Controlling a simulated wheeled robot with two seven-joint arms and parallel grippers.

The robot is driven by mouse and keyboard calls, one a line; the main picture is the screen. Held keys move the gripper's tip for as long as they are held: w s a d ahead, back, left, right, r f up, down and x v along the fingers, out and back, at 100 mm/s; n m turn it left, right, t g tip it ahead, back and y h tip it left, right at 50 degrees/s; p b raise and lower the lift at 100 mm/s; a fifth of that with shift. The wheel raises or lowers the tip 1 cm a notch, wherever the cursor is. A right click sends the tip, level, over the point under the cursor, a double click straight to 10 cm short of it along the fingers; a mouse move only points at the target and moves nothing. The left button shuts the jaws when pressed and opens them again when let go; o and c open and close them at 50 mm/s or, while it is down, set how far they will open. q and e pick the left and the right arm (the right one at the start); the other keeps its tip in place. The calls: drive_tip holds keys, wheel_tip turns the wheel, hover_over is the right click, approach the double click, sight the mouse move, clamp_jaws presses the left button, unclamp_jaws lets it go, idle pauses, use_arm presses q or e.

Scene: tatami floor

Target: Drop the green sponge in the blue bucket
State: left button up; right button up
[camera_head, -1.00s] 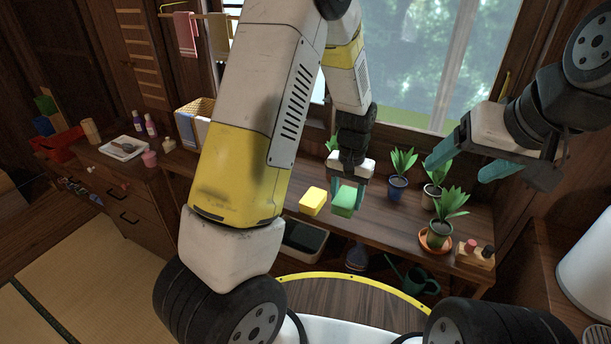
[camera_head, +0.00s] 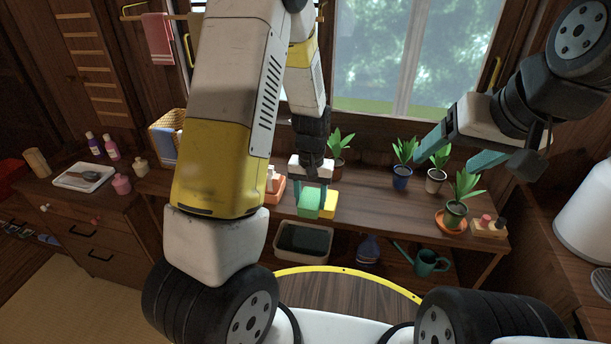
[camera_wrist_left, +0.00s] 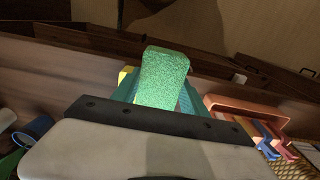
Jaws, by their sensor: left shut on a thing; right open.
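The green sponge (camera_head: 308,207) is held between the fingers of my left gripper (camera_head: 311,194), which is shut on it over the wooden bench. In the left wrist view the green sponge (camera_wrist_left: 162,77) stands out between the fingers. My right gripper (camera_head: 452,148) is open and empty, at the right above the potted plants.
A yellow sponge (camera_head: 329,205) appears just right of the green one. Potted plants (camera_head: 402,172) stand along the back of the bench (camera_head: 375,213). A tray (camera_head: 84,176) lies at the left.

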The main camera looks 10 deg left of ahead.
use_arm(q)
drive_tip(key=w+a, duration=0.1)
drive_tip(key=w, duration=0.1)
drive_tip(key=w+a, duration=0.4)
drive_tip(key=shift+w+a+f, duration=0.15)
drive_tip(key=shift+w+f, duration=0.35)
drive_tip(key=shift+f, duration=1.65)
drive_tip(key=shift+f, duration=0.1)
drive_tip(key=o, duration=1)
drive_tip(key=shift+o, duration=0.2)
